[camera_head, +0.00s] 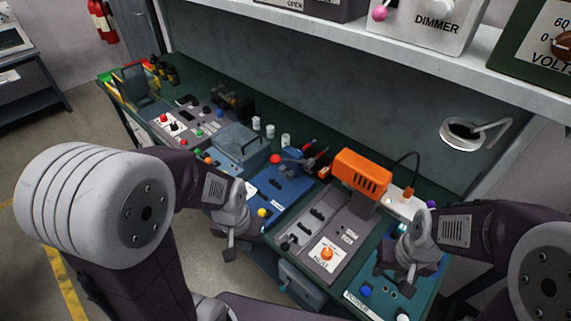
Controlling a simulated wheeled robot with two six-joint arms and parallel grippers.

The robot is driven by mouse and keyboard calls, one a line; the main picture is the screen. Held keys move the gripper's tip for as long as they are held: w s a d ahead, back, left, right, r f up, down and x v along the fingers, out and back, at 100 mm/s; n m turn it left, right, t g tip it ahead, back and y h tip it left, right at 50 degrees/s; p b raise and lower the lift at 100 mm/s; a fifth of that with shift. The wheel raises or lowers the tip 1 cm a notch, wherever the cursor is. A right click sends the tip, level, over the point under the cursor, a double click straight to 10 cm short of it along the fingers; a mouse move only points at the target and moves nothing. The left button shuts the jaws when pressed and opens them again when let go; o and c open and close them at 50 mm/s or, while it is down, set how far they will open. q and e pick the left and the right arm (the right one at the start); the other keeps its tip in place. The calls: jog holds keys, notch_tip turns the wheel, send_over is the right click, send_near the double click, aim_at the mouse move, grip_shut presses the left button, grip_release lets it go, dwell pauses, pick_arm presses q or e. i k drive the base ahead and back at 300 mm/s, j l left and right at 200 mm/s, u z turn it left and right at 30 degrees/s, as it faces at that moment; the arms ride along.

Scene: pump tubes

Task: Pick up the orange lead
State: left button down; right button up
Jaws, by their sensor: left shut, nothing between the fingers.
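No separate orange lead can be clearly made out on the bench. An orange box (362,173) stands near the back of the bench, right of centre. A black cable (417,160) arches from beside it to a small orange plug (408,192) on a white socket block (401,204). My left gripper (230,252) points down, shut and empty, at the front edge of the bench by the blue panel. My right gripper (399,280) points down over the teal panel at the right, in front of the plug. Its fingers are too small and dark to tell if they are open.
A grey panel (342,225) with switches and an orange knob lies between my grippers. A blue panel (291,189) and a grey-blue box (236,147) are further left. A shelf (420,55) with instruments overhangs the back. A round lamp (462,133) is at the back right.

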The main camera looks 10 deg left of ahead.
aim_at(324, 172)
jog(key=j+z, duration=0.2)
jog(key=j, duration=1.8)
jog(key=i+j+z, duration=0.1)
jog(key=i+j, duration=0.4)
jog(key=i+j+z, duration=0.1)
jog(key=i+j, duration=0.4)
jog(key=j, duration=0.15)
